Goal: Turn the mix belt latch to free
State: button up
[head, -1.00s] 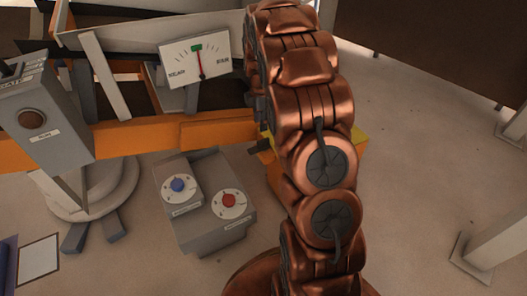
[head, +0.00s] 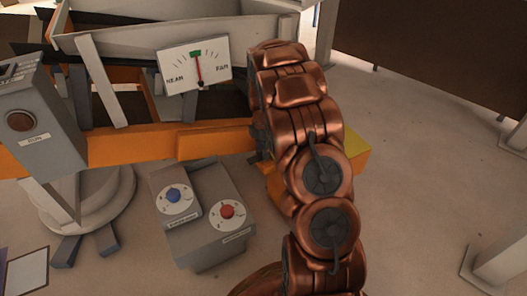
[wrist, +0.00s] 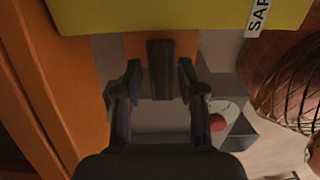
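In the wrist view a short dark lever (wrist: 160,68) stands out below the edge of a yellow box (wrist: 190,14); it looks like the latch, but no label naming it is readable. My gripper (wrist: 160,82) is open, with one fingertip on each side of the lever and a small gap on both sides. I cannot tell how deep the lever sits between the fingers. In the head view the yellow box (head: 355,148) shows partly behind my copper arm, which hides most of the gripper and the lever.
A grey control box (head: 207,225) with a blue knob (head: 174,195) and a red knob (head: 227,211) stands left of my arm. An orange beam (head: 150,146) runs behind it, below a dial gauge (head: 195,66). A grey post box (head: 40,125) stands far left.

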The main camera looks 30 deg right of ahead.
jog(key=shift+f, duration=0.1)
jog(key=shift+c, duration=0.2)
grip_shut()
jog(key=shift+d, duration=0.15)
